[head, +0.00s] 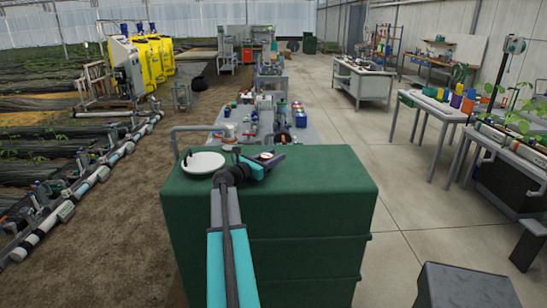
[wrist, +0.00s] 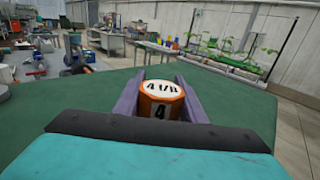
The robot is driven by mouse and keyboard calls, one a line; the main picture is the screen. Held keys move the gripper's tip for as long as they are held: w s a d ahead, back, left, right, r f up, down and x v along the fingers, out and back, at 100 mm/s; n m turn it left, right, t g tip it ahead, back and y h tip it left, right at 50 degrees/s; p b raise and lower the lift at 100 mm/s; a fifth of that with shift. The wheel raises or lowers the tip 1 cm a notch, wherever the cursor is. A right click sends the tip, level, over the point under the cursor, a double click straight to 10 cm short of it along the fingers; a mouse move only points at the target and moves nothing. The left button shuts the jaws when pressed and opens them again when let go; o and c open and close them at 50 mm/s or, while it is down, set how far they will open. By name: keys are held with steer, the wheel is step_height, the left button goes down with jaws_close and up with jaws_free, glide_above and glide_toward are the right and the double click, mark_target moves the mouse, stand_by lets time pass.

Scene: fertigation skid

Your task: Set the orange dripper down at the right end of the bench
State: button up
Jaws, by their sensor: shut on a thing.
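My gripper (head: 269,161) is over the top of a large green box-like unit (head: 320,185) in the head view. It is shut on the orange dripper (wrist: 160,104), which sits between the two purple fingers in the wrist view. The dripper's white top reads "4 l/h" and its side shows a "4". It shows only small in the head view (head: 266,156). I cannot tell whether the dripper touches the green surface. Several benches stand to the right, among them one with coloured containers (head: 432,112); which one the task means is unclear.
A round white dish (head: 204,162) lies on the green top, left of my gripper. The right part of that top is bare. Behind it is a grey skid (head: 310,133) with pipes and fittings. A dark grey box (head: 465,285) stands at the lower right, with open concrete floor between.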

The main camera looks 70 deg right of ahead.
steer(key=o, duration=1.1)
steer(key=shift+f, duration=0.1)
steer(key=shift+c, duration=0.2)
steer(key=b+v, duration=0.2)
steer(key=v, duration=1)
